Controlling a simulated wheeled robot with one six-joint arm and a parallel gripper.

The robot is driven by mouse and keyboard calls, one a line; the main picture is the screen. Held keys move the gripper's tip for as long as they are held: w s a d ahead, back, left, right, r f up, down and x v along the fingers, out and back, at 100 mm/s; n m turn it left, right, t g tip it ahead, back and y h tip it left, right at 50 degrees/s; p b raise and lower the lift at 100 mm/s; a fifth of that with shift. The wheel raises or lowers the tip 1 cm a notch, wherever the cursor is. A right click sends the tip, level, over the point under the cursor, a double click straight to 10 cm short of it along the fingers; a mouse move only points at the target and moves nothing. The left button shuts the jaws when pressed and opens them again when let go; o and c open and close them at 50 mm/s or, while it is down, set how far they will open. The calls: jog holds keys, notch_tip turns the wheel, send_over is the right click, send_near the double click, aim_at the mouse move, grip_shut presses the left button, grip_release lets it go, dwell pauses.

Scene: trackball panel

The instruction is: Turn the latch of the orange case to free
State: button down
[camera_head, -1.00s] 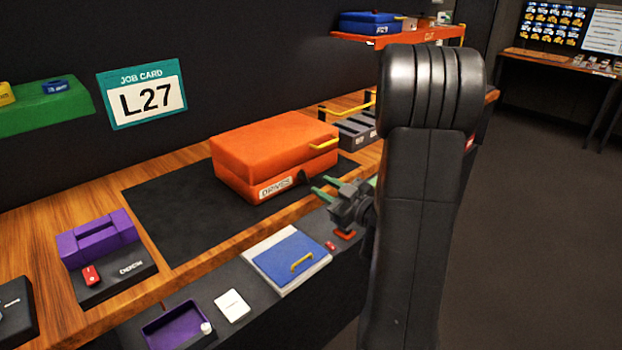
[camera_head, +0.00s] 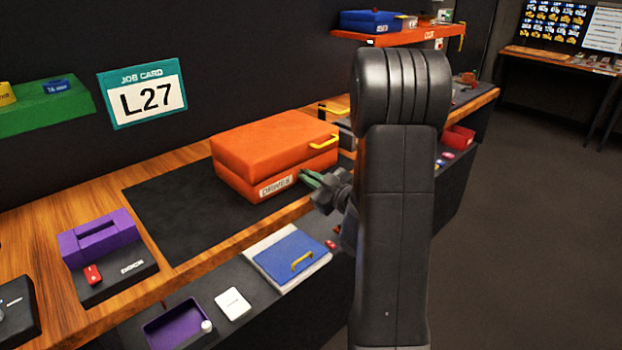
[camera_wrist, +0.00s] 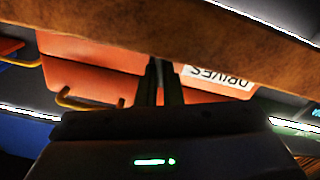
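The orange case (camera_head: 270,150) lies closed on the dark mat, with a yellow handle (camera_head: 323,142) and a DRIVES label (camera_head: 276,186) on its front. In the wrist view the case (camera_wrist: 100,75) appears upside down with its label (camera_wrist: 217,77). My gripper (camera_head: 307,179) points at the case front, just right of the label, with its green fingertips at or very near the latch. In the wrist view its two dark fingers (camera_wrist: 164,80) stand close together. The latch is hidden behind the fingers now, so I cannot tell whether they grip it.
The bench's wooden edge (camera_wrist: 180,30) crosses the wrist view close by. A blue-covered book (camera_head: 290,258), a white card (camera_head: 232,304) and a purple tray (camera_head: 178,325) lie on the lower ledge. A purple block (camera_head: 98,237) stands left of the mat (camera_head: 175,215).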

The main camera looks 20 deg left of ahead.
jog(key=shift+w+m, duration=0.1)
jog(key=shift+m, duration=2.1)
jog(key=c, duration=1.6)
grip_release()
jog(key=shift+d, duration=0.15)
jog(key=b+v, duration=0.1)
jog(key=v, duration=1.2)
jog(key=shift+d, duration=0.25)
jog(key=x, duration=1.3)
jog(key=shift+a+p, duration=0.4)
